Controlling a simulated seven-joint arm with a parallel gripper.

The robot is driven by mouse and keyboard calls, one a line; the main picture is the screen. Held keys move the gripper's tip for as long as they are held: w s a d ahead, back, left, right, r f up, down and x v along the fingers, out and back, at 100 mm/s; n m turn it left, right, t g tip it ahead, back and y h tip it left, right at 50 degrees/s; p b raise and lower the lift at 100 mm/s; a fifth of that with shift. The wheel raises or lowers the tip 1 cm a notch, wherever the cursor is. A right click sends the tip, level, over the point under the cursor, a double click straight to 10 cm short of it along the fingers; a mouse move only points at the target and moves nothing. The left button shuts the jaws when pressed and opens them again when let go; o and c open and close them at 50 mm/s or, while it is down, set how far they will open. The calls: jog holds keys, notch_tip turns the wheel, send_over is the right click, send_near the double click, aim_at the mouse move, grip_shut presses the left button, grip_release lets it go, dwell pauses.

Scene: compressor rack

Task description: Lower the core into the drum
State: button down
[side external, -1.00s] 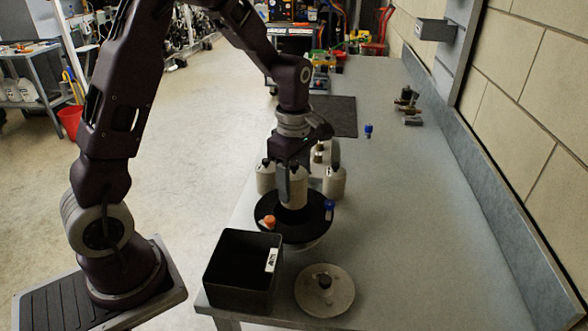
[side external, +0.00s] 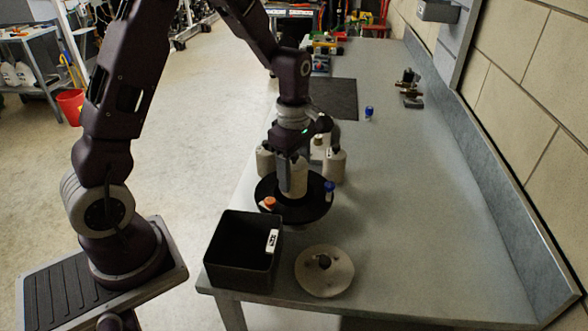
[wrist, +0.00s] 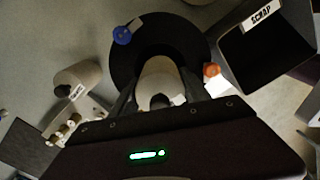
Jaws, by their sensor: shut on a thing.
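My gripper (side external: 293,176) is shut on the core, a pale cylinder (side external: 296,181) with a dark knob on top. In the wrist view the core (wrist: 160,78) sits between my two fingers. The core is upright over the middle of the drum, which has a wide black rim (side external: 318,213). In the wrist view the black rim (wrist: 168,28) surrounds the core's far end. I cannot tell how far the core's lower end is inside the opening. A blue-capped item (side external: 329,188) and an orange-capped item (side external: 269,203) are at the rim's edge.
A black open bin (side external: 243,272), labelled SCRAP in the wrist view (wrist: 290,45), stands in front of the drum. A round pale lid with a knob (side external: 325,282) lies beside it. Pale bottles (side external: 265,160) (side external: 335,167) stand behind the drum.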

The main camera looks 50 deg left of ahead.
jog(key=shift+f, duration=0.35)
jog(key=shift+f, duration=2.95)
jog(key=shift+r, duration=0.25)
jog(key=shift+f, duration=0.25)
jog(key=shift+r, duration=0.2)
jog(key=shift+f, duration=0.2)
jog(key=shift+r, duration=0.2)
